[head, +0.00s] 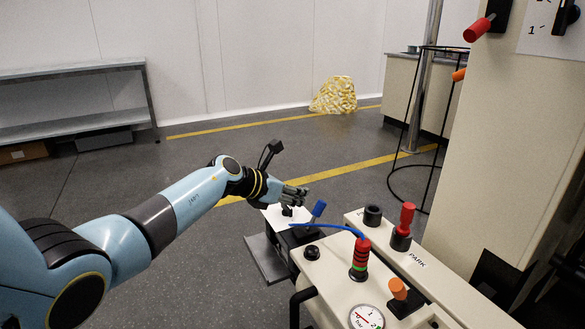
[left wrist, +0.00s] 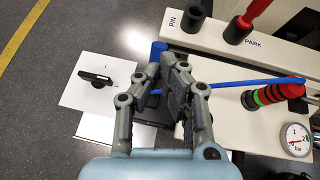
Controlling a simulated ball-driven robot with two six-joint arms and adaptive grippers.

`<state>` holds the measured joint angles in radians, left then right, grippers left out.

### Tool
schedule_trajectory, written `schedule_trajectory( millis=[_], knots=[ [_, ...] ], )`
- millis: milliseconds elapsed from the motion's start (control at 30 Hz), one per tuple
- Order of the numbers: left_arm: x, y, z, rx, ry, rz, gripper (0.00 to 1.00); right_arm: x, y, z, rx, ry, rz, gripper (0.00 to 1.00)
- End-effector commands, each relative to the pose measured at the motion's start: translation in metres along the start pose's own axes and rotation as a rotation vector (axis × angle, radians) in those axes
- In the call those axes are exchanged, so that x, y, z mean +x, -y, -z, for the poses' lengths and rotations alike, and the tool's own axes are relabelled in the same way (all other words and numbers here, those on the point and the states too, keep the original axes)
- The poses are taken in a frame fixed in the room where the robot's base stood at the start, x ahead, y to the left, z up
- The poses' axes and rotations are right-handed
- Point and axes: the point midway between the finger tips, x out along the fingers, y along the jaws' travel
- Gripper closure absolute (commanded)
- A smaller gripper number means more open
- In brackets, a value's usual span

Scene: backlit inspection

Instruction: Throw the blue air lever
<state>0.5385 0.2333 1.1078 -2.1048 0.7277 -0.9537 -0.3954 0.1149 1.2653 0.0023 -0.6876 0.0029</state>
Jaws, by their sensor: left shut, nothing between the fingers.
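The blue air lever (head: 318,209) stands tilted on a dark block at the left end of the cream machine top, just right of and below my left gripper's fingertips in the head view. My left gripper (head: 299,194) is shut and empty. In the left wrist view the lever's blue handle (left wrist: 157,50) shows just beyond the closed fingers (left wrist: 167,64), which hide its lower part. I cannot tell whether the fingers touch it. My right gripper is not in view.
A blue hose (head: 328,227) arches to a red-and-green banded stack (head: 360,257). A red lever (head: 406,217) by the PARK label, an orange lever (head: 398,289) and a gauge (head: 367,317) stand nearby. A white plate (left wrist: 92,84) bears a black handle.

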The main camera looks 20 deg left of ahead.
Motion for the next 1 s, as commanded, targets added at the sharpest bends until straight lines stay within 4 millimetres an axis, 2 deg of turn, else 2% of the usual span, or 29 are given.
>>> schedule_trajectory(
  millis=[33,200,400,567,767,867,967,1000],
  knots=[
    [-0.007,0.001,-0.009,0.002,0.003,0.000,1.00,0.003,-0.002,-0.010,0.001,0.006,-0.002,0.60],
    [-0.021,0.004,-0.023,0.002,0.003,0.000,1.00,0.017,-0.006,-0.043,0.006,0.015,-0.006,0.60],
    [-0.038,0.007,-0.037,0.001,0.002,0.000,1.00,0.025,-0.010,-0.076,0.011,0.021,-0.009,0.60],
    [-0.051,0.009,-0.050,0.002,0.002,-0.001,1.00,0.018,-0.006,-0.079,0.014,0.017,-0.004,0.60],
    [-0.054,0.011,-0.051,-0.001,-0.001,0.000,1.00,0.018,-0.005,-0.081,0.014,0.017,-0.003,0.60],
    [-0.056,0.015,-0.038,-0.011,-0.020,0.006,1.00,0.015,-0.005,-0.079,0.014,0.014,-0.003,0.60],
    [-0.062,0.033,-0.001,-0.046,-0.072,0.026,1.00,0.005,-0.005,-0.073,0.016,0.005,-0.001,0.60],
    [-0.065,0.045,0.022,-0.079,-0.101,0.042,1.00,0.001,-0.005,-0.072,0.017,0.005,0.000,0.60]
  ],
)
